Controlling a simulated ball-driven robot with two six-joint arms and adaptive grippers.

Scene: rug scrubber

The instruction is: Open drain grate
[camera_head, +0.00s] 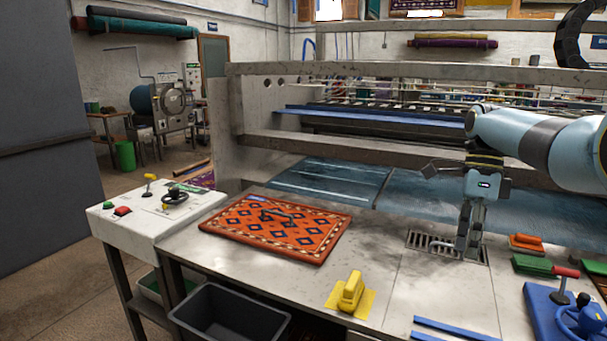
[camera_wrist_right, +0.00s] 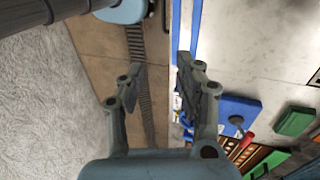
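The drain grate (camera_head: 419,240) is a slotted metal plate set in the grey worktop, partly hidden behind my right gripper in the head view. A dark corner at the right edge of the wrist view (camera_wrist_right: 315,77) may be part of it. My right gripper (camera_head: 467,246) points down and overlaps the grate in the head view. In the right wrist view the gripper (camera_wrist_right: 158,78) has its fingers apart with nothing between them. That view puts it above the worktop's front edge, apart from the grate. My left gripper is not in view.
Blue strips (camera_head: 455,329), a yellow brush (camera_head: 351,291), an orange rug (camera_head: 276,227), a green block (camera_head: 531,265) and a blue panel with a red lever (camera_head: 545,310) lie on the worktop. A black bin (camera_head: 230,316) stands below. Concrete beams (camera_head: 400,152) cross behind.

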